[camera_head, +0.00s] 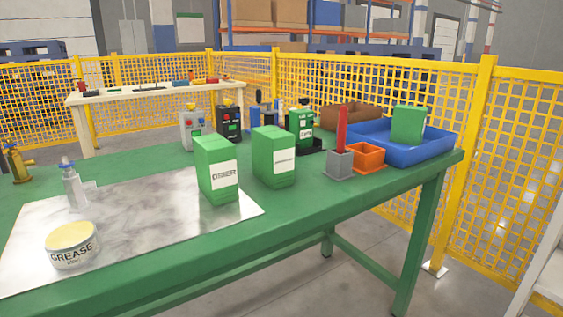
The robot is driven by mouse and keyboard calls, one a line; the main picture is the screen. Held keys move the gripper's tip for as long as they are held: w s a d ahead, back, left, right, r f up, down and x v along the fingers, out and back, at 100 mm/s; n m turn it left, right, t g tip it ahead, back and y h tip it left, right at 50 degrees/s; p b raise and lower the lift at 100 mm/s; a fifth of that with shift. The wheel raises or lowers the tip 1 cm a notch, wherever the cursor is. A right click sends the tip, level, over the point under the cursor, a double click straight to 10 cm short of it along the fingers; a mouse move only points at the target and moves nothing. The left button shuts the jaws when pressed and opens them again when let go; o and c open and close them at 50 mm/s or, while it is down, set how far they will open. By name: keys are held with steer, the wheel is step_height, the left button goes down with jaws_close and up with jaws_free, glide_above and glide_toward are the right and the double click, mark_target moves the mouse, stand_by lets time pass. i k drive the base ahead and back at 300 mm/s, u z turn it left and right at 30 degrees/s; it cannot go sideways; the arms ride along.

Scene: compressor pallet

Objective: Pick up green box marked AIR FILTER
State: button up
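Several green boxes show on the green table. One green box (218,166) stands upright on the right part of the metal sheet, with a white label that looks like "OSSER". A second green box (274,155) stands upright to its right, with a white label too small to read. A third green box (407,124) stands in the blue tray, with no label visible. A smaller green item (301,124) with a white label stands farther back. I cannot tell which one is marked AIR FILTER. My gripper is not in view.
A grease tin (71,245) and a grey fitting (75,189) are on the metal sheet (140,240). A grey holder (339,164), an orange bin (366,156) and the blue tray (437,146) stand right. Grey and black control boxes stand behind. Yellow fencing (510,150) encloses the area.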

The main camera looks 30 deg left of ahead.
mark_target(273, 147)
steer(key=u, duration=1.45)
